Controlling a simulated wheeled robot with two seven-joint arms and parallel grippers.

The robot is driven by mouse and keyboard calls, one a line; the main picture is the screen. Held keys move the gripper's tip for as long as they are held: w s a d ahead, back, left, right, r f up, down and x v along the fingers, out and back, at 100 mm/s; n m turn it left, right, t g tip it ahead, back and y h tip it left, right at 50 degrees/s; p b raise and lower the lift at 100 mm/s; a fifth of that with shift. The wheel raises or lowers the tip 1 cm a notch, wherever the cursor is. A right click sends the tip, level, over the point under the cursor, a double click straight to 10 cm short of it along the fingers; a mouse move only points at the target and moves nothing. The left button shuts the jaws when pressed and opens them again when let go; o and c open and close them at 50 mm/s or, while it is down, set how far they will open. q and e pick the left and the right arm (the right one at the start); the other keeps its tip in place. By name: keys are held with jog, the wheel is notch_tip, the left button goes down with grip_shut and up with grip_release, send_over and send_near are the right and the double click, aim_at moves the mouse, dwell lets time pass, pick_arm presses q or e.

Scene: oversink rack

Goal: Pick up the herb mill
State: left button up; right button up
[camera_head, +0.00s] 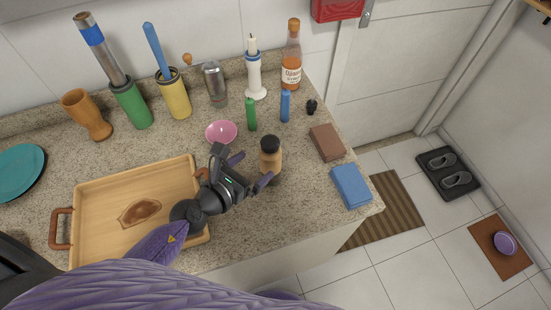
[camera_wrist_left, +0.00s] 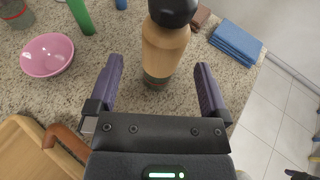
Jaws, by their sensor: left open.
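The herb mill (camera_head: 270,155), a light wooden cylinder with a black domed cap, stands upright on the speckled counter. In the left wrist view the mill (camera_wrist_left: 163,50) is ahead of the palm, with a dark band near its base. My left gripper (camera_head: 251,170) is open and empty. Its two purple fingers point toward the mill, one toward each side of it, with a visible gap on both sides in the left wrist view. The mill is not gripped. My right gripper does not show.
A pink bowl (camera_head: 221,132), a green bottle (camera_head: 251,114) and a blue bottle (camera_head: 285,106) stand behind. A brown block (camera_head: 327,142) and blue cloth (camera_head: 351,186) lie right, near the counter edge. A wooden tray (camera_head: 90,193) is left.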

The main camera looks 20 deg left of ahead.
aim_at(264, 163)
pick_arm(q)
jog(key=b+x, duration=0.1)
jog(key=x, duration=0.5)
jog(key=shift+d+f+b, duration=0.3)
jog(key=shift+f+b, duration=0.05)
jog(key=shift+f, duration=0.15)
jog(key=shift+r, duration=0.1)
grip_shut()
